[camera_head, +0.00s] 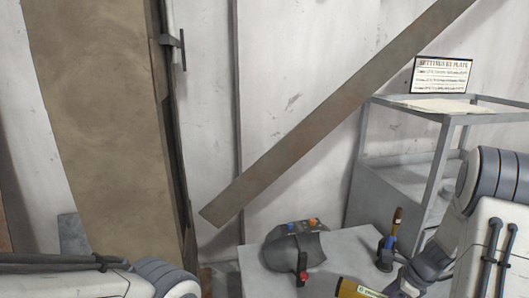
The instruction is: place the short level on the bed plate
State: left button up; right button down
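A yellow object with a pale label (358,288) is cut off by the bottom edge, right of centre. It may be the short level, but too little of it shows to be sure. My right arm comes in from the right, and its dark grey end, the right gripper (408,282), is close to the yellow object's right end. I cannot tell whether its fingers touch or hold it. My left arm crosses the bottom left corner, and its gripper is out of view. I cannot pick out the bed plate with certainty.
A grey tabletop (350,255) holds a dark grey hood-like item (294,250) with coloured knobs and an upright torch-like tool (387,252). A grey metal frame stand (440,118) with a sign (440,75) stands at right. A wide brown beam (95,110) and slanted bar (325,120) stand before the wall.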

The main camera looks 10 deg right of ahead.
jog(key=a+r+n+g+h, duration=0.3)
jog(key=a+n+g, duration=0.4)
jog(key=a+n, duration=1.55)
notch_tip(320, 180, up, 7)
jog(key=s+d+n+p, duration=0.1)
jog(key=d+n+p, duration=0.1)
jog(key=p, duration=1.3)
jog(key=shift+s+d+f+n, duration=0.2)
jog(key=shift+s+d+n, duration=0.1)
jog(key=shift+n, duration=0.35)
jog(key=shift+a, duration=0.1)
